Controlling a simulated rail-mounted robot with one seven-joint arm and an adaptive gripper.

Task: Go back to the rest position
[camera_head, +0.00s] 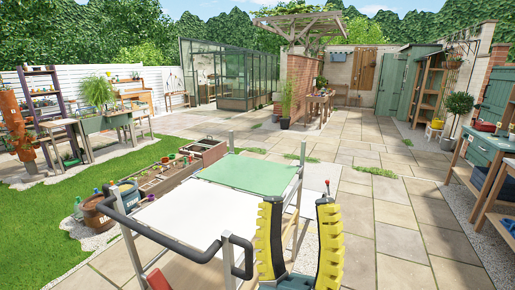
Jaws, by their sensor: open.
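My gripper (299,207) shows at the bottom of the head view, right of the middle, with its two yellow and black ribbed fingers pointing up. The fingers stand apart, and I see nothing held between them. The lower part of my gripper is cut off by the picture's edge. It appears in front of the right side of a cart with a white top (185,212) and a green panel (250,174). Whether it touches the cart cannot be told.
The cart's black handle (160,236) is near, left of my gripper. A wooden planter box (165,178) and a brown barrel (97,213) stand to the left. A green workbench (484,152) stands at the right. Paving (385,225) between is mostly clear.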

